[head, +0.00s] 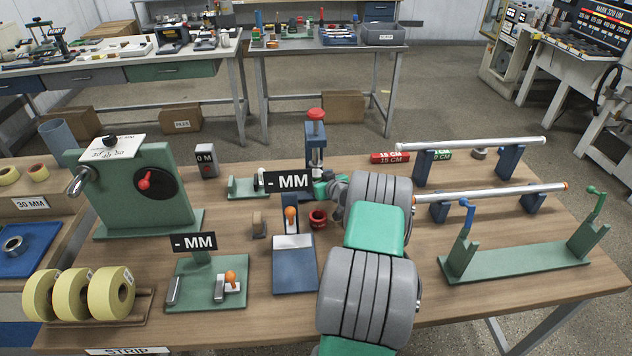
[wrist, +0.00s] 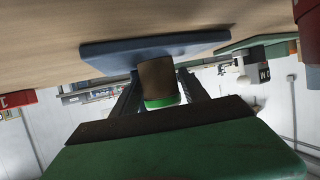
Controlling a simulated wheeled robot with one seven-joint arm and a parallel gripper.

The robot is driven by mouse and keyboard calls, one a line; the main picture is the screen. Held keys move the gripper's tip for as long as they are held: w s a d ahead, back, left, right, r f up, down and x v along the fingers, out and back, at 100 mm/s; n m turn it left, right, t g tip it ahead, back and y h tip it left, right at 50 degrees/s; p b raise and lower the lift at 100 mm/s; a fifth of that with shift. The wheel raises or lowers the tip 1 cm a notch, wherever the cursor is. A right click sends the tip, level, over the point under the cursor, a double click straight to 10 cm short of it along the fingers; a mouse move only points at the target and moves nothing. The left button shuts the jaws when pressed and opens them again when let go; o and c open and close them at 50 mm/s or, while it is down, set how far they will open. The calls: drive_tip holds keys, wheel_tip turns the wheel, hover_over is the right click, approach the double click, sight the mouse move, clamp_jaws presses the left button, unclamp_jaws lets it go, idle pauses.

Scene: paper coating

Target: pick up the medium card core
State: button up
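A short brown core with a green band at its end (wrist: 158,80) shows in the wrist view, against a blue base plate (wrist: 115,55). I take it to be the medium card core. Two dark fingers of my gripper (wrist: 160,88) lie on either side of it, and it fills the gap between them. Whether they press on it I cannot tell. In the head view my gripper (head: 327,188) is near the blue press (head: 316,135), and my arm hides part of that area. I cannot make out this core in the head view.
The "- MM" sign (head: 289,180) is just left of my gripper. A blue stand (head: 294,265) is in front. Metal rods on blue supports (head: 480,146) are to the right.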

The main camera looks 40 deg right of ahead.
drive_tip(key=c, duration=1)
drive_tip(key=shift+r, duration=0.1)
